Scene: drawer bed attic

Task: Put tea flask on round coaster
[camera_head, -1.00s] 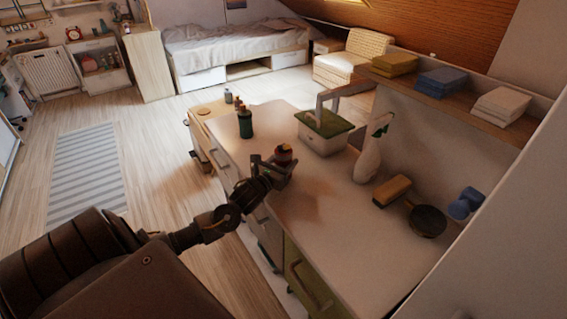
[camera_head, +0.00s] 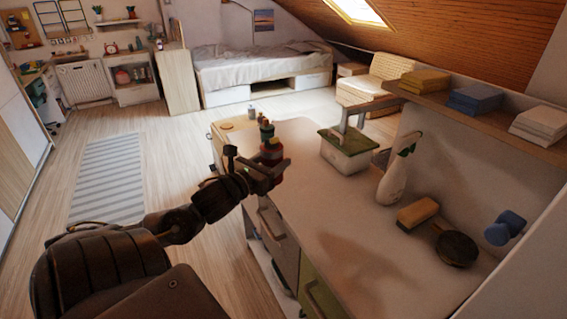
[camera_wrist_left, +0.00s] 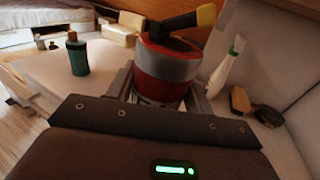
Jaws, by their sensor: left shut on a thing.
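My left gripper (camera_head: 268,172) is shut on a red and grey cylinder, which I take to be the tea flask (camera_head: 271,154). It holds the flask roughly upright above the counter's left edge. In the left wrist view the flask (camera_wrist_left: 165,68) stands between the fingers, with a black part ending in yellow at its top. A pale round disc, which looks like the round coaster (camera_head: 226,126), lies on the lower wooden cabinet beyond the counter's far end, beyond and left of the gripper. My right gripper is not in view.
A dark green bottle (camera_wrist_left: 77,54) stands on the counter, partly hidden behind the flask in the head view. Small bottles (camera_head: 252,112) stand near the coaster. A green-lidded tub (camera_head: 347,150), spray bottle (camera_head: 392,183), brush (camera_head: 417,213) and dark round object (camera_head: 457,248) occupy the counter's right side.

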